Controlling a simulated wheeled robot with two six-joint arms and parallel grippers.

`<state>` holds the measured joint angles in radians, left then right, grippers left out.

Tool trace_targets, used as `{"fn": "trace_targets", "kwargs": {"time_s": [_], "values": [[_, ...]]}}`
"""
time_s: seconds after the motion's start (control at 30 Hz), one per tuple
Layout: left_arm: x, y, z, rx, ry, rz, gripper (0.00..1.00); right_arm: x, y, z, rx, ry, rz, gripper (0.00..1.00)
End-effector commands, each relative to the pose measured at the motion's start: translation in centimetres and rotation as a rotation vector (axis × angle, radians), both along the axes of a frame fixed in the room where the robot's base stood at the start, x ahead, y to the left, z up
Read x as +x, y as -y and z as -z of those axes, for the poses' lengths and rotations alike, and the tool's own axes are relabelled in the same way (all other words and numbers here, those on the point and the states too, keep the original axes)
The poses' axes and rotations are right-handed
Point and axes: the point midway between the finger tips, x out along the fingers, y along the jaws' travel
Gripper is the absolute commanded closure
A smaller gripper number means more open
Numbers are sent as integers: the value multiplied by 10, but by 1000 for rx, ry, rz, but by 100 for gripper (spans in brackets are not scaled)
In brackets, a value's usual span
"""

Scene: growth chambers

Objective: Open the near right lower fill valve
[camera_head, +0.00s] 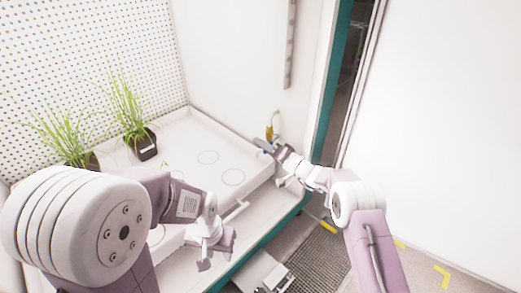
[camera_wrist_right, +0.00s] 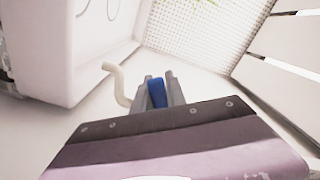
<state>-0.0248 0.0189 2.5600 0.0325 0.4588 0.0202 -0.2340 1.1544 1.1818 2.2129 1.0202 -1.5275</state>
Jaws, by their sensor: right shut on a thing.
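The blue valve handle (camera_wrist_right: 157,93) sits between the two fingers of my right gripper (camera_wrist_right: 160,90) in the right wrist view, and the gripper is shut on it. A pale curved pipe (camera_wrist_right: 118,84) stands beside the fingers in the right wrist view. My left gripper (camera_head: 217,257) hangs over the tray's front edge, its fingers apart and empty.
The white tray (camera_head: 187,125) has circle marks and holds potted grass plants (camera_head: 143,145) at the left. A small yellow fitting (camera_head: 269,132) is on the chamber wall behind my right gripper. A floor grate (camera_head: 318,262) and yellow floor marks lie at the lower right.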

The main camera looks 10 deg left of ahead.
Motion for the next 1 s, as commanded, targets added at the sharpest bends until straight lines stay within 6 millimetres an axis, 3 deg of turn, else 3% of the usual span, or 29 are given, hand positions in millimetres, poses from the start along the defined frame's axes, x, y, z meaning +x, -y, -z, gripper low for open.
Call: {"fn": "trace_targets", "kwargs": {"time_s": [0.03,0.6,0.63,0.7,1.0], "values": [[0,0,6,0,0,0,64,0,1,7,-11,4,1,100],[0,0,9,0,0,0,64,0,1,6,-32,32,-1,100],[0,0,9,0,0,0,64,0,1,7,-32,32,-1,80],[0,0,9,0,0,0,64,0,1,6,-32,33,0,61],[0,0,9,0,0,0,64,0,2,3,-28,38,-1,61]]}}
